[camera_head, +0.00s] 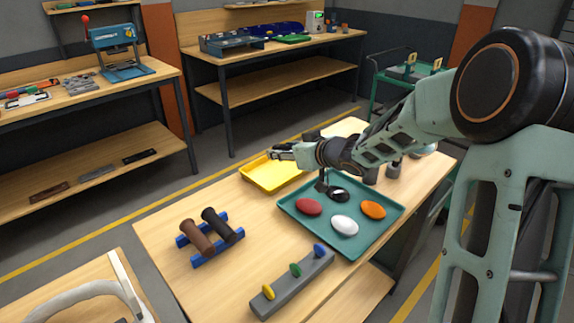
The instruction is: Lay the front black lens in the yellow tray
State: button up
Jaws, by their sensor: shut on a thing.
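The yellow tray (262,180) lies on the wooden table, left of and behind the teal tray. My gripper (274,153) reaches in from the right, pointing left over the yellow tray's back part. Its fingers are shut on a small dark thing, which I take to be a black lens; its outline is hard to make out against the fingers. Another black lens (345,196) with a bright highlight lies at the back of the teal tray (290,205), partly under my arm. I cannot tell how high my gripper is above the yellow tray.
Red (309,207), white (344,225) and orange (373,209) oval pieces lie in the teal tray. Dark cups (393,169) stand behind it. A blue rack (211,246) with brown and black cylinders and a grey block (293,284) with coloured pieces stand in front.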

jog(key=w, duration=0.1)
jog(key=w+f, duration=0.1)
jog(key=w, duration=0.1)
jog(key=w+f, duration=0.1)
jog(key=w, duration=0.1)
jog(key=shift+d+f, duration=0.15)
jog(key=shift+d, duration=0.25)
send_over(291, 171)
notch_tip(291, 171, down, 6)
jog(key=shift+s+r, duration=0.1)
jog(key=shift+f, duration=1.75)
jog(key=shift+f+b, duration=0.4)
jog(key=shift+f, duration=0.05)
jog(key=shift+f, duration=0.15)
